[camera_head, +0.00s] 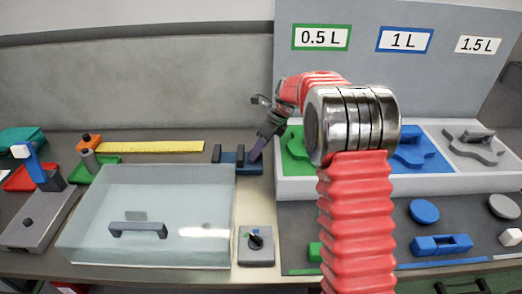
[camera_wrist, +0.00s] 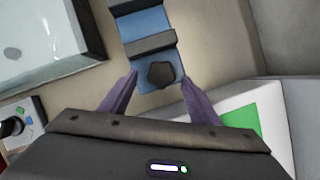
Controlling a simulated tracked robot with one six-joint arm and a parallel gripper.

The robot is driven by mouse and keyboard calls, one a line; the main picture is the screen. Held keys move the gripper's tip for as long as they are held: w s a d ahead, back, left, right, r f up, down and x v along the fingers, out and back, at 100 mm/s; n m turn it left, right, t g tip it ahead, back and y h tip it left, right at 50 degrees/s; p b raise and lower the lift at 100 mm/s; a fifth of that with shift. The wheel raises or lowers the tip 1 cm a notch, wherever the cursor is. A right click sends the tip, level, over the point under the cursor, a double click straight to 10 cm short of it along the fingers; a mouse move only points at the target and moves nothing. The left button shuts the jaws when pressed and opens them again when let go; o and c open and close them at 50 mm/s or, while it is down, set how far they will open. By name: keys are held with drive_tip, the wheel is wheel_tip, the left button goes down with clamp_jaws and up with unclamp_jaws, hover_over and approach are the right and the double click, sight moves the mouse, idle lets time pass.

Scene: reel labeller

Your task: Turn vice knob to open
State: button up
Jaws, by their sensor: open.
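The blue vice (camera_head: 228,157) with dark jaws stands on the bench beside the clear box. In the wrist view the vice (camera_wrist: 152,24) runs up from the middle, with a dark jaw bar across it. Its dark, lobed knob (camera_wrist: 161,75) is at the near end. My gripper (camera_wrist: 158,76) is open, with one purple finger on each side of the knob. Gaps show between the fingers and the knob. In the head view my gripper (camera_head: 255,150) reaches down at the vice's right end, where the knob is hidden.
A clear box (camera_head: 150,205) with a dark handle stands left of the vice. A small grey switch unit (camera_head: 256,246) is in front. A white tray (camera_head: 290,186) with green, blue and grey sections is close on the right. A yellow ruler (camera_head: 160,148) lies behind the box.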

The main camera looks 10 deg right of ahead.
drive_tip(key=shift+x, duration=1)
